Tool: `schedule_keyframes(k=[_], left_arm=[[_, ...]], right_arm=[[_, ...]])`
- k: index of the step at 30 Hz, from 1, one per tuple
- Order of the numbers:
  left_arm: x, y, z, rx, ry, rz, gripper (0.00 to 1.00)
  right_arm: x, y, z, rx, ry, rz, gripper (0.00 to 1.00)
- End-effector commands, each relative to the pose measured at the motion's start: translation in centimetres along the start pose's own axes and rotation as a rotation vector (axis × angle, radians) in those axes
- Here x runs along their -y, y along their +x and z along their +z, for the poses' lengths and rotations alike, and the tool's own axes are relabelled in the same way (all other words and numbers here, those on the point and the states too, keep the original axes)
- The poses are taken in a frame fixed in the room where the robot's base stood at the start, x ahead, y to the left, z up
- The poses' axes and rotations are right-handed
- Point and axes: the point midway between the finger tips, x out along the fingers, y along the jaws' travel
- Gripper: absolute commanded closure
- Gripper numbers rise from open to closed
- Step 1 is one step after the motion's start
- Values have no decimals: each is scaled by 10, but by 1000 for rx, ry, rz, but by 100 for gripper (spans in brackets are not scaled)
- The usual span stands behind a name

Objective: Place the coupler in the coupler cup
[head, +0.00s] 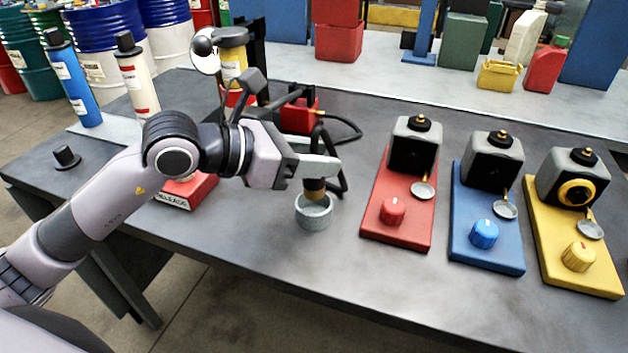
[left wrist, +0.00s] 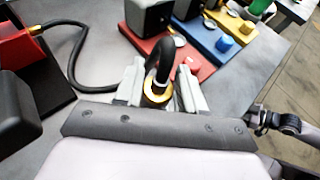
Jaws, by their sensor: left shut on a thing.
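My left gripper (head: 325,172) is shut on the coupler (head: 315,188), a dark piece with a brass-coloured ring and a black hose. The coupler is upright, with its lower end at or just inside the mouth of the grey round coupler cup (head: 314,213); I cannot tell how deep it sits. In the left wrist view the coupler (left wrist: 157,90) shows between the two fingers (left wrist: 158,97), with the hose rising from it. The cup is hidden there. My right gripper is not in view.
Red (head: 390,218), blue (head: 484,240) and yellow (head: 577,262) bases with knobs stand to the right. A red pump unit (head: 299,117) with the hose lies behind the gripper. Blue (head: 75,85) and white (head: 138,75) tubes stand at the left. The table front is clear.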

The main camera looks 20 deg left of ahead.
Motion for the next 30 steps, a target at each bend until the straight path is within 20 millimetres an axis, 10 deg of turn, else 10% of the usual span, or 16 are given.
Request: schedule_keyframes(k=[22, 23, 24, 30], left_arm=[[0, 18, -45, 2, 1, 1, 96], [0, 18, -44, 0, 1, 1, 55], [0, 18, -44, 0, 1, 1, 42], [0, 18, -44, 0, 0, 1, 36]], right_arm=[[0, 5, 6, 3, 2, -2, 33], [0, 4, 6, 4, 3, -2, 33], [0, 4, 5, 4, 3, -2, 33], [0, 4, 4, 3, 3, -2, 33]])
